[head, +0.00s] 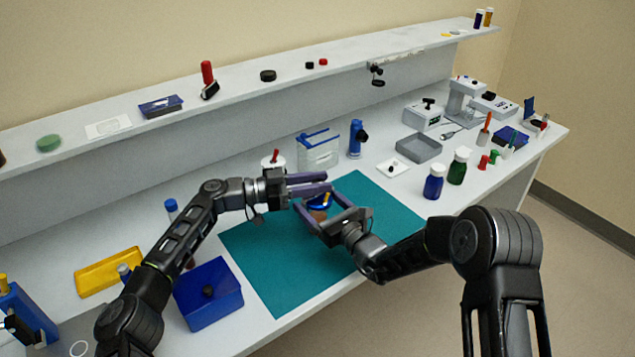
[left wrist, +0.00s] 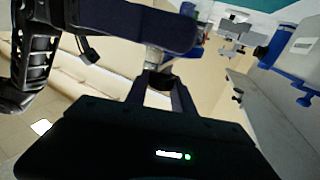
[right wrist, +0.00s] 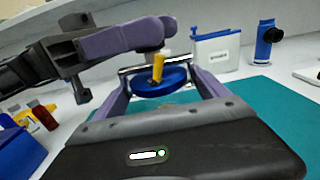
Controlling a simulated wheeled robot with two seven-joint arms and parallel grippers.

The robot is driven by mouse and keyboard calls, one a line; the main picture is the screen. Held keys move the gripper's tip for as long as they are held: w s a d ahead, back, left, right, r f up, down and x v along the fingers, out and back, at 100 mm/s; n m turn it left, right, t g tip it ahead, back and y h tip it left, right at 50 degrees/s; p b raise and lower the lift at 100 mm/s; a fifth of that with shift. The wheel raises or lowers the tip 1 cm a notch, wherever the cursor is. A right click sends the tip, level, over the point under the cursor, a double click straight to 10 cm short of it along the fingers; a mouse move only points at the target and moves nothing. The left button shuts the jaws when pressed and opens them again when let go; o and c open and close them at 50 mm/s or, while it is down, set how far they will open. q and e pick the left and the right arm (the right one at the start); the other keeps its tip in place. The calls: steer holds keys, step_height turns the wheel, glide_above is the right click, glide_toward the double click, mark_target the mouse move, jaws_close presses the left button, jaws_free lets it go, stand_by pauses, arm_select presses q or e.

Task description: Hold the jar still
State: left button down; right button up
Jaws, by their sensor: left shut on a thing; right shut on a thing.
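The jar (head: 318,214) stands on the teal mat (head: 270,262). It has a brownish body and a blue top (right wrist: 160,83). A yellow upright piece (right wrist: 157,67) rises from the blue top. My right gripper (head: 320,204) is shut on the jar, one finger on each side. My left gripper (head: 328,183) reaches in from the left above the jar. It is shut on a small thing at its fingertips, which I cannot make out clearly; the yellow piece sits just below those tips. The fingers hide part of the jar top.
A clear blue-trimmed container (head: 319,153) and blue device (head: 357,139) stand behind the mat. Blue bottle (head: 433,182) and green bottle (head: 458,168) stand right. A blue box (head: 208,297) and yellow tray (head: 107,272) are left. The mat's front is clear.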

arm_select(q)
steer(key=shift+w+f+m+g, duration=0.1)
steer(key=shift+f+m+g, duration=0.2)
steer(key=shift+f+g, duration=0.15)
steer(key=shift+a+r, duration=0.1)
steer(key=shift+r, duration=0.1)
steer(key=c, duration=1.4)
jaws_free()
steer(key=o, duration=0.3)
steer(key=shift+r, duration=0.15)
steer(key=shift+o, duration=0.2)
steer(key=s+a, duration=0.1)
steer(key=a, duration=1.1)
steer(key=shift+s, duration=0.3)
